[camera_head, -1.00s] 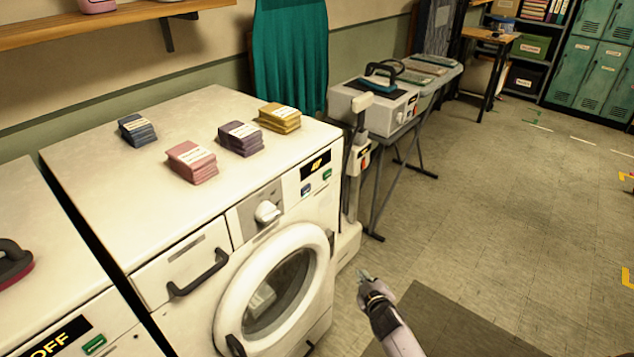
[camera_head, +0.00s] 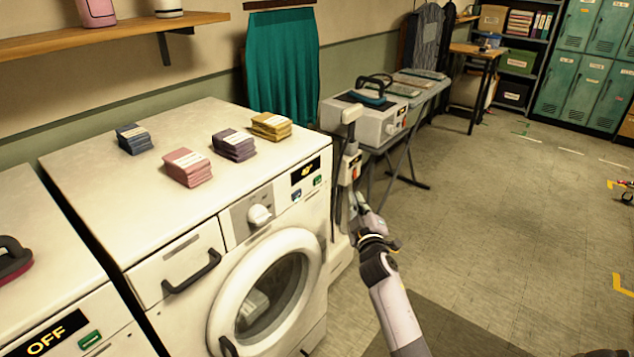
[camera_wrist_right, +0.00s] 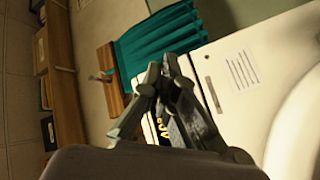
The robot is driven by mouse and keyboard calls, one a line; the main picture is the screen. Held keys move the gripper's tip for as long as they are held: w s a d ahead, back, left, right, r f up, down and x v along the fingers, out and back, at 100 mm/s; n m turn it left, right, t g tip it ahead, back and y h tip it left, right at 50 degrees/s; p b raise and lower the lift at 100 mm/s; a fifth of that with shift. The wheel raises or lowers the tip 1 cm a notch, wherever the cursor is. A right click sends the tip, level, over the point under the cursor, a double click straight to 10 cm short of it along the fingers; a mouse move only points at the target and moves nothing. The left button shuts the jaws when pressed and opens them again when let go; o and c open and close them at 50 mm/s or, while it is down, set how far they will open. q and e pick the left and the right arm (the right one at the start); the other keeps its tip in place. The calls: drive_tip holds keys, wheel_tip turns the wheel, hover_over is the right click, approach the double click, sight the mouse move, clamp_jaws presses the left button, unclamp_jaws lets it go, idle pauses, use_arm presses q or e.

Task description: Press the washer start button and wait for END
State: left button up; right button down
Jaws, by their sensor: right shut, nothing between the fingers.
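The white washer (camera_head: 172,232) stands in the middle left of the head view with its round door (camera_head: 270,290) closed. Its dark display (camera_head: 305,171) shows yellow characters that look like 40°. Below the display are a blue button (camera_head: 297,195) and a green button (camera_head: 318,180); their labels are too small to read. My right gripper (camera_head: 357,197) is shut and empty, right of the control panel and apart from it in the picture. In the right wrist view its fingers (camera_wrist_right: 168,66) partly cover the display (camera_wrist_right: 161,126). My left gripper is not in view.
Several stacks of folded cloth, one pink (camera_head: 187,168), lie on the washer. A second machine (camera_head: 50,265) at the left shows OFF. A grey machine with an iron (camera_head: 368,96) and an upright appliance (camera_head: 349,160) stand right of the washer. The floor at the right is mostly open.

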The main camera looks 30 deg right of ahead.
sight(318, 180)
drive_tip(key=w+a+b, duration=0.3)
drive_tip(key=w+b, duration=0.1)
drive_tip(key=w, duration=0.4)
drive_tip(key=shift+a+b, duration=0.2)
drive_tip(key=shift+b, duration=0.15)
drive_tip(key=shift+w, duration=0.1)
idle(1.2)
drive_tip(key=shift+w+a+b, duration=0.15)
drive_tip(key=shift+w+b, duration=0.15)
drive_tip(key=shift+w, duration=0.1)
drive_tip(key=shift+w+a+b, duration=0.15)
drive_tip(key=shift+w+b, duration=0.15)
drive_tip(key=shift+b, duration=0.05)
idle(0.5)
drive_tip(key=shift+s, duration=0.1)
drive_tip(key=shift+s+d+p, duration=0.3)
drive_tip(key=shift+s+p, duration=0.2)
drive_tip(key=shift+s, duration=0.15)
